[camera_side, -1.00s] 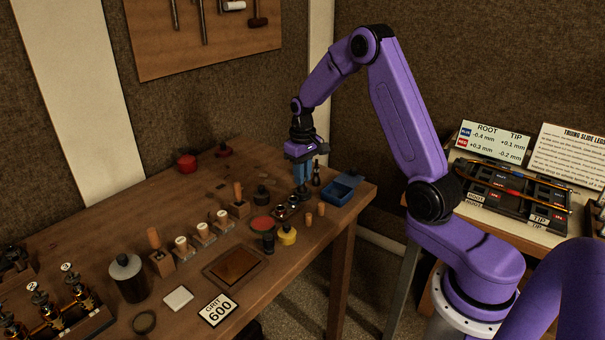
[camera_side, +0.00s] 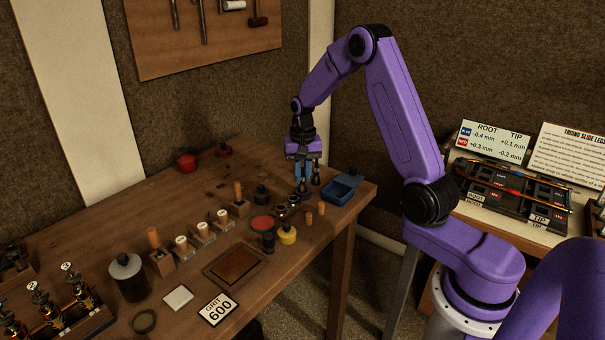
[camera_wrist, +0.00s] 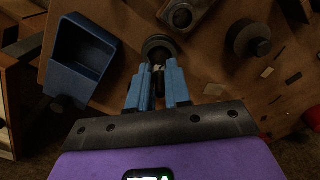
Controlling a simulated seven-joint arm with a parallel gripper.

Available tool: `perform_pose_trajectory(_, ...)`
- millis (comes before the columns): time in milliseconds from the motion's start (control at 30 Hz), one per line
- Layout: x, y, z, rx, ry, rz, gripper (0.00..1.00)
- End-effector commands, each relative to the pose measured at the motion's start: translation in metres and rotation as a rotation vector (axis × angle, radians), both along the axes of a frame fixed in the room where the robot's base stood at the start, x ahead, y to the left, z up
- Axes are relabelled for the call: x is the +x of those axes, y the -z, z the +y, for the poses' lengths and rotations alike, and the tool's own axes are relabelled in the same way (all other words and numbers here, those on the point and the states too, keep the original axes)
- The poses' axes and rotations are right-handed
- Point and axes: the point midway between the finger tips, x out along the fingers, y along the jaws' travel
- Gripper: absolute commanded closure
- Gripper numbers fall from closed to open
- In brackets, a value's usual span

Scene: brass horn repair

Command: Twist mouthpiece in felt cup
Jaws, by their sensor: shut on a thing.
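My gripper (camera_side: 303,186) points down at the right end of the workbench, its two blue fingers close together. In the wrist view my gripper (camera_wrist: 158,78) is shut on a small dark part, taken to be the mouthpiece (camera_wrist: 158,75), which is mostly hidden between the fingers. A dark round cup (camera_wrist: 158,43), probably the felt cup, lies just beyond the fingertips. I cannot tell how deep the mouthpiece sits in it. In the side view the fingers hide most of this spot.
A blue open tray (camera_side: 339,191) stands close by on the right; it also shows in the wrist view (camera_wrist: 85,52). A block with a metal ring (camera_wrist: 182,16) sits beside the cup. A yellow-bodied jar (camera_side: 287,235) and wooden pegs (camera_side: 321,208) stand near the front edge.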

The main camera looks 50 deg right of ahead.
Motion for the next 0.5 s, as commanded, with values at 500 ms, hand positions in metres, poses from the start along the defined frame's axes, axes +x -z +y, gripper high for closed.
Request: perform_pose_trajectory(500,-0.0002,0.0002,-0.0001,0.000,-0.079,0.000,1.00)
